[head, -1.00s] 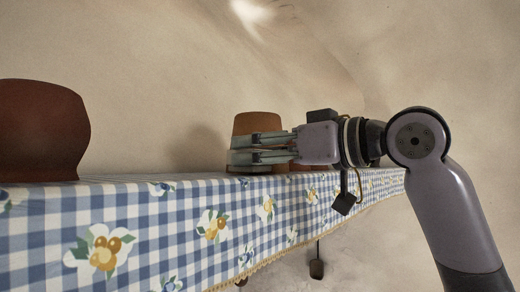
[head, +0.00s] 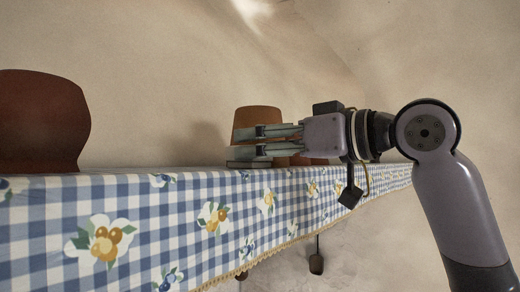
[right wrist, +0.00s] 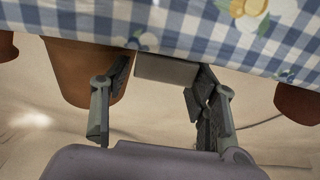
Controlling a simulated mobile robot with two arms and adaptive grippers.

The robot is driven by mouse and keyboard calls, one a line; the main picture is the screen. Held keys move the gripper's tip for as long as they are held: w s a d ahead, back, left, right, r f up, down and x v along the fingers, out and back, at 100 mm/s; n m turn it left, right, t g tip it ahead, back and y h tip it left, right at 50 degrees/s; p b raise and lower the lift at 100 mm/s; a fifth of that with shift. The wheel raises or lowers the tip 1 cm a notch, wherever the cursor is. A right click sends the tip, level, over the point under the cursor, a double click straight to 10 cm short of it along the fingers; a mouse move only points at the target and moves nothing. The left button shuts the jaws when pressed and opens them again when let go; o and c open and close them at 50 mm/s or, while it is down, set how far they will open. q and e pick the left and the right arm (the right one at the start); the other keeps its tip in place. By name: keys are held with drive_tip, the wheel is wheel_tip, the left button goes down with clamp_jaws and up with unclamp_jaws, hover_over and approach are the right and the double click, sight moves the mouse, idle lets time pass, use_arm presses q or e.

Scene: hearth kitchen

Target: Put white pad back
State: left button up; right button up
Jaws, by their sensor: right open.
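A pale grey-white block, likely the white pad (right wrist: 167,69), lies at the edge of the cloth-covered shelf in the right wrist view, between and just beyond my fingertips. My right gripper (head: 236,144) is open at the shelf edge, in front of a terracotta pot (head: 257,119). In the right wrist view the gripper (right wrist: 163,78) has one finger overlapping the pot and the other beside the pad; I cannot tell whether they touch. My left gripper is not in view.
The shelf (head: 150,225) wears a blue checked cloth with flowers. A large brown pot (head: 40,120) stands at its left end, with bare shelf between it and my gripper. The plaster wall is close behind. A dark utensil (head: 316,262) hangs below the shelf.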

drive_tip(key=b+v, duration=0.4)
drive_tip(key=v, duration=0.7)
drive_tip(key=shift+s+d+f, duration=0.1)
drive_tip(key=shift+f, duration=0.05)
